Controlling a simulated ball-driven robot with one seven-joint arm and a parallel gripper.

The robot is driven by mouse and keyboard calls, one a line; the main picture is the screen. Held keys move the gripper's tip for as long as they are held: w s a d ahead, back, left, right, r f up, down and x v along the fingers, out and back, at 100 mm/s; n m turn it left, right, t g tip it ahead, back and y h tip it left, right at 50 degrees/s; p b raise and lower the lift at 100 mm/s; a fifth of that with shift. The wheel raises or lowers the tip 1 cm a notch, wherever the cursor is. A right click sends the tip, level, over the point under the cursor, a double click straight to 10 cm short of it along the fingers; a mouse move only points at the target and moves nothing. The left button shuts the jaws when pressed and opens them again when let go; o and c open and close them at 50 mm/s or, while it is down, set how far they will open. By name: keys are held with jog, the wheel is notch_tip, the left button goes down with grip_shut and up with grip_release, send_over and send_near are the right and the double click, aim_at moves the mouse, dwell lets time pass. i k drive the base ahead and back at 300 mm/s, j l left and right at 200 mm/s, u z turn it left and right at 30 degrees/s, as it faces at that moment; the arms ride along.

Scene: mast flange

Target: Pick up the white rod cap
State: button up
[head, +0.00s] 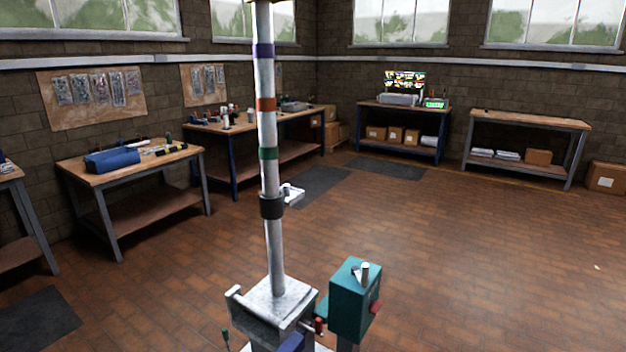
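A small upright white cylinder (365,272), which looks like the white rod cap, stands on top of a teal box (345,300) at the lower middle right. A small grey piece lies close to its left side; I cannot tell whether they touch. To the left of the box, a pale mast (275,235) with purple, orange, green and black bands rises from a grey block-like base (278,297). A small white fitting (291,193) shows just right of the mast at the black band. My gripper is not in view.
Workbenches with tools stand along the left wall (130,165) and the back wall (405,110). Another bench (528,125) and a cardboard box (606,177) are at the right. Dark mats lie on the floor.

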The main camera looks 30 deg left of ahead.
aim_at(287, 188)
jog(key=i+z, duration=0.1)
jog(key=i, duration=1.75)
jog(key=i+l+u, duration=0.15)
jog(key=i, duration=1.7)
jog(key=i+u, duration=0.15)
jog(key=i, duration=0.5)
jog(key=i+u, duration=0.2)
jog(key=i, duration=0.4)
jog(key=i+l+u, duration=0.15)
jog(key=i, duration=0.5)
jog(key=i+j+u, duration=0.25)
jog(key=i+u, duration=0.2)
jog(key=i, duration=0.15)
jog(key=i+u, duration=0.5)
jog(key=i+l+u, duration=0.25)
jog(key=i+u, duration=0.2)
jog(key=i, duration=0.2)
jog(key=i+u, duration=0.1)
jog(key=u, duration=0.35)
jog(key=i+u, duration=0.1)
jog(key=u, duration=0.35)
jog(key=l+u, duration=0.1)
jog(key=u, duration=0.3)
jog(key=i+l+u, duration=0.15)
jog(key=u, duration=0.3)
